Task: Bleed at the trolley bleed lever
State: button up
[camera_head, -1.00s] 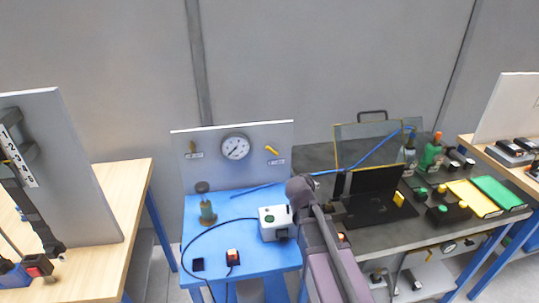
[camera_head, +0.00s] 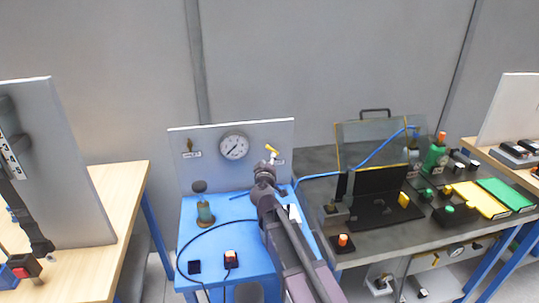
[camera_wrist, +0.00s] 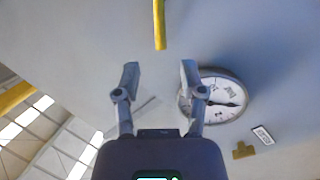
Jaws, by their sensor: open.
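A yellow lever (camera_head: 271,148) is on the right side of the grey trolley panel (camera_head: 180,172), beside the round gauge (camera_head: 234,147). It also shows at the top edge of the wrist view (camera_wrist: 159,25), where its lower end lies centred just beyond my fingertips. My gripper (camera_head: 269,157) is in front of the panel, close below the lever. In the wrist view its two fingers (camera_wrist: 160,73) are spread apart with nothing between them. They do not appear to touch the lever. My arm hides part of the label under the lever.
A brass fitting (camera_head: 190,145) with a label is left of the gauge. The blue trolley top (camera_head: 190,240) carries a pump-like part (camera_head: 204,208) and an orange switch (camera_head: 231,258). A grey bench (camera_head: 360,248) with clutter stands right, a wooden bench (camera_head: 105,190) left.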

aim_at(270, 149)
dwell(0.4)
jog(key=shift+w+d, duration=0.15)
jog(key=shift+w, duration=3.6)
grip_shut()
